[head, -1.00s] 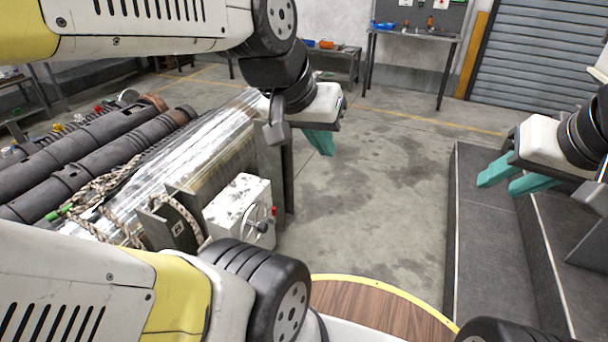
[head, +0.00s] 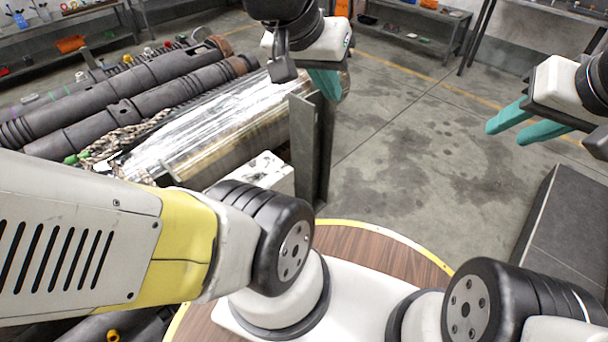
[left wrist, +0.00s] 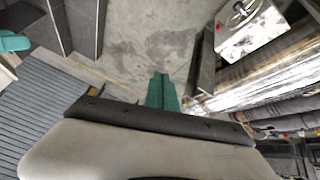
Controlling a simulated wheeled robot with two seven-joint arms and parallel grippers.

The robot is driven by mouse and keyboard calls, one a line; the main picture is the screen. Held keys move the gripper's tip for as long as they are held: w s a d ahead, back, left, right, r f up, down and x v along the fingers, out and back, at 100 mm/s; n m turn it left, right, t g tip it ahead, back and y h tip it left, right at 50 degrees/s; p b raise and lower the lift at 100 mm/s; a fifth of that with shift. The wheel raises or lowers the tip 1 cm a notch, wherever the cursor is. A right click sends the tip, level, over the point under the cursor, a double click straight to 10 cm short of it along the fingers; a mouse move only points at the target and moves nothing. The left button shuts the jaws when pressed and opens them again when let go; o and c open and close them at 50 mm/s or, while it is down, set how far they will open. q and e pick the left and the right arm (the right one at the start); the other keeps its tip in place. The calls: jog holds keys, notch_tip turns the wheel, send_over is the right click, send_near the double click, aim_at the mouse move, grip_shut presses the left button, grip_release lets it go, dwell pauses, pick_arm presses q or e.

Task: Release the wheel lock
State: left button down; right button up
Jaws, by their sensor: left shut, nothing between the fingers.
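A white box (head: 262,173) stands at the near end of the metal-wrapped barrel. My left arm hides most of it in the head view, including its front. In the left wrist view the box (left wrist: 262,33) shows at the top right, with a round handwheel (left wrist: 241,12) on its face. My left gripper (head: 326,84) is shut and empty, above the floor beyond and right of the box. Its teal fingers (left wrist: 161,92) are together in the left wrist view, apart from the box. My right gripper (head: 517,126) is open and empty at the far right.
The silvery wrapped barrel (head: 215,125) and dark pipes (head: 120,88) lie on the left. A dark upright post (head: 312,150) stands beside the box. A dark platform (head: 570,225) is at the right. The concrete floor (head: 420,150) between is clear.

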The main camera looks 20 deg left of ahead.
pick_arm(q)
jog(key=shift+w, duration=0.1)
